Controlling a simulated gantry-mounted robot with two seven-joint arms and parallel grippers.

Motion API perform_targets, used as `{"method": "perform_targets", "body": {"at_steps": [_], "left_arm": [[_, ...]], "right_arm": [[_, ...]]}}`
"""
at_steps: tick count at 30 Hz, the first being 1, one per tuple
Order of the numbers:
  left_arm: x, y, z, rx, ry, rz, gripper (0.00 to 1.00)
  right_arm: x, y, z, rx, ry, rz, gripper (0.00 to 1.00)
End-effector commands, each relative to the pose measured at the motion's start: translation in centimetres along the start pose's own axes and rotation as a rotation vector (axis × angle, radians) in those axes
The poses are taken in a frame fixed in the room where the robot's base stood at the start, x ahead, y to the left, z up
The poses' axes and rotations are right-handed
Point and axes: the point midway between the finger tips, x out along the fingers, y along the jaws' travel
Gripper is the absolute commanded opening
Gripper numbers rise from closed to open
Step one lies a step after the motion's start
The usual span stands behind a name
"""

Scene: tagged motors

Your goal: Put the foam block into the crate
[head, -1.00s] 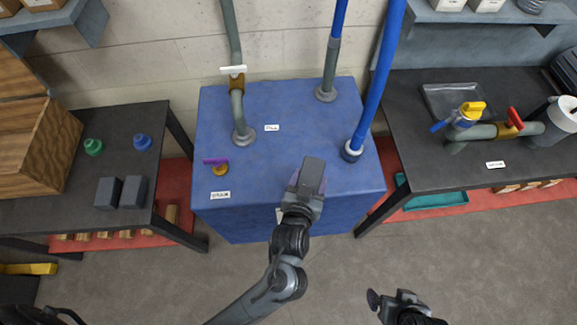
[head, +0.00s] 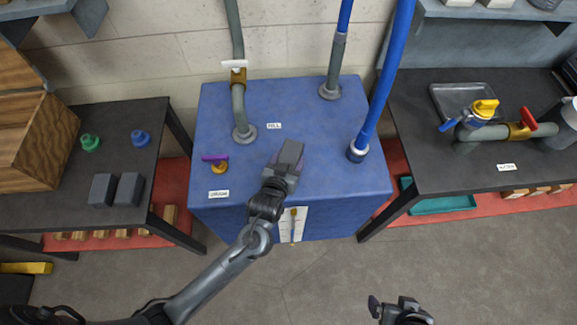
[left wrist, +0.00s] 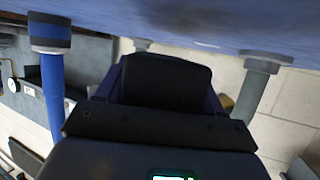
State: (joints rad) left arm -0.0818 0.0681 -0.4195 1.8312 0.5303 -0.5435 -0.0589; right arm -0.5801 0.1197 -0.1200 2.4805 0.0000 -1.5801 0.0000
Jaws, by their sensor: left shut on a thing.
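My left gripper (head: 288,160) is over the blue tank, shut on a dark purplish block (left wrist: 213,101), which I take to be the foam block. Most of that block is hidden by the gripper; slivers of it show at both sides of a dark finger in the left wrist view. A teal open tray (head: 445,204) sits low under the right table, and a wooden box (head: 40,145) stands on the left table. I cannot tell for certain which is the crate. My right gripper (head: 388,308) is at the bottom edge, partly cut off; its opening is unclear.
The blue tank (head: 235,105) carries upright pipes and a purple-handled valve (head: 216,161). The left table (head: 75,207) holds two dark grey blocks (head: 116,190) and green and blue knobs. The floor in front is open.

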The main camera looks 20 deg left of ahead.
Motion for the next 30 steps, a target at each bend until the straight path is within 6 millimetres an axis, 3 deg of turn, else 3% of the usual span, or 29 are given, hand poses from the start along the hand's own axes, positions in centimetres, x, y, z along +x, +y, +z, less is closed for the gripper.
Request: {"method": "perform_targets", "body": {"at_steps": [6, 19, 20, 24, 30], "left_arm": [[1.1, 0.0, 2.7, 0.000, -0.002, 0.001, 0.39], [1.2, 0.0, 3.1, 0.000, -0.001, 0.001, 0.39], [1.2, 0.0, 3.1, 0.000, -0.001, 0.001, 0.70], [1.2, 0.0, 3.1, 0.000, -0.001, 0.001, 0.92], [1.2, 0.0, 3.1, 0.000, -0.001, 0.001, 0.93]], "right_arm": [[1.1, 0.0, 0.3, 0.000, -0.001, 0.000, 0.96], [1.0, 0.0, 0.3, 0.000, -0.001, 0.000, 0.96], [1.0, 0.0, 0.3, 0.000, -0.001, 0.000, 0.96], [1.0, 0.0, 0.3, -0.001, -0.001, 0.000, 0.96], [1.0, 0.0, 0.3, -0.001, -0.001, 0.000, 0.96]]}}
